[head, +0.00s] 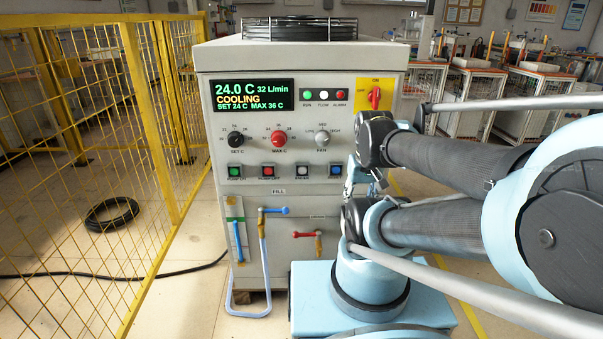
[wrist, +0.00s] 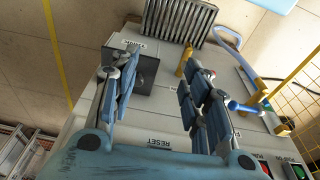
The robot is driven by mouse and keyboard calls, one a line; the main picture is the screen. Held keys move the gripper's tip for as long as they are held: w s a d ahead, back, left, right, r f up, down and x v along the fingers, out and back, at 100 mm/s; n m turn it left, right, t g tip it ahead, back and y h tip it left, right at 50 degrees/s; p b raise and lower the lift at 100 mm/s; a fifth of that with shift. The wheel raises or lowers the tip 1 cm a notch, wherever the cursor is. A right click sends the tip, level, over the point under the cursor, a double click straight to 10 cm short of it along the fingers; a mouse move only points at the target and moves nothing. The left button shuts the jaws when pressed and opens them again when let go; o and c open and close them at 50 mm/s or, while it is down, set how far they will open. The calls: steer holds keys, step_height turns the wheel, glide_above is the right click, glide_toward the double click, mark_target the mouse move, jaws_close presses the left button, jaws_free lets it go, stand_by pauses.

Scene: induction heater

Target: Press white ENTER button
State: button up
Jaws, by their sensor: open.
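The white ENTER button (head: 302,171) is on the grey cabinet's front panel in the head view, third in a row. A green button (head: 236,171) and a red button (head: 268,171) are to its left, and a blue button (head: 335,171) to its right. My gripper (head: 362,178) is just right of the blue button, partly hidden by my arm. In the wrist view my gripper (wrist: 162,60) has its two fingers apart with nothing between them. A RESET label shows near the gripper's base there; I cannot make out the white button in that view.
The cabinet (head: 305,58) also carries a display (head: 253,95), knobs and a red switch (head: 375,97). Below are a blue-handled valve (head: 273,210), a red valve (head: 305,234) and a looped pipe (head: 248,309).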

jaws_close()
stand_by(1.2)
